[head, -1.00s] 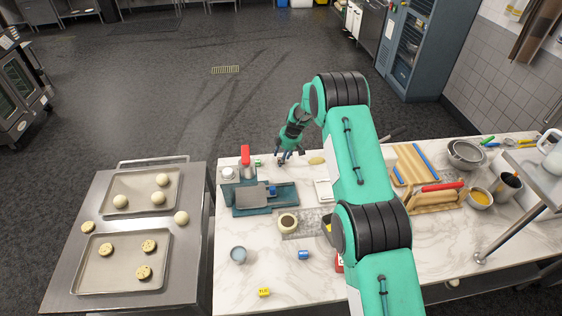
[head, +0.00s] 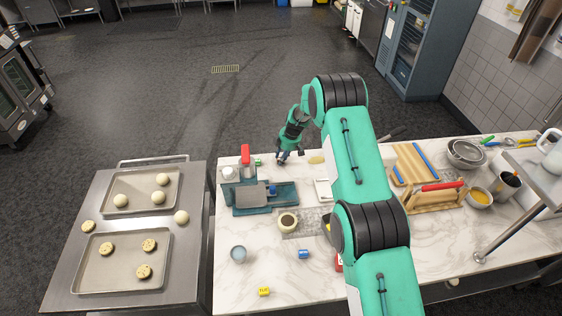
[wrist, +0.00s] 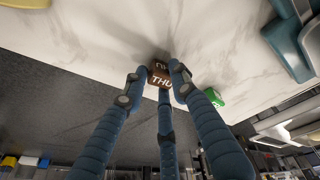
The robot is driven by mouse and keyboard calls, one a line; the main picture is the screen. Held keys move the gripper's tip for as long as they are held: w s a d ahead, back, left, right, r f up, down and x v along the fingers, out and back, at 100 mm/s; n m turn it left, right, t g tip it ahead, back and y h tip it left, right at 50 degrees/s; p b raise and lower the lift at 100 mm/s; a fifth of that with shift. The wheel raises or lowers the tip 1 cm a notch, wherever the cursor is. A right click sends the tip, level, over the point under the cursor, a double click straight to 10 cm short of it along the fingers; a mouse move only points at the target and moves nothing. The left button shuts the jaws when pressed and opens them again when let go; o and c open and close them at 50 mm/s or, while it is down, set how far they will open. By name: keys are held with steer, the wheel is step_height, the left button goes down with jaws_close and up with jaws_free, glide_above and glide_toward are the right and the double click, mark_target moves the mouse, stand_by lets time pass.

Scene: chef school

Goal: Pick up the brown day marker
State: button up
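The brown day marker (wrist: 161,75) is a small cube with white "THU" lettering in the wrist view. It is between the fingertips of my gripper (wrist: 160,72), with blue fingers at its left and right sides and a third finger below it in the picture. The fingers appear shut on it, close to the white marble top. In the head view my gripper (head: 286,158) is at the far edge of the counter, and the marker is hidden by the fingers there.
A green marker (wrist: 215,97) lies close to the right finger. The teal scale-like device (head: 262,197) stands left of my gripper. A pale oval piece (head: 316,160) lies to its right. Blue (head: 303,254) and yellow (head: 264,292) markers lie nearer on the marble counter (head: 236,285).

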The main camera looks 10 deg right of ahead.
steer(key=shift+r, duration=0.15)
stand_by(0.3)
steer(key=shift+r+b, duration=0.35)
steer(key=shift+r, duration=1.3)
steer(key=s, duration=0.5)
steer(key=s+d+r+b, duration=0.1)
steer(key=s, duration=0.4)
steer(key=s+b, duration=0.1)
steer(key=s, duration=0.5)
steer(key=shift+d+r, duration=0.15)
steer(key=shift+r, duration=0.05)
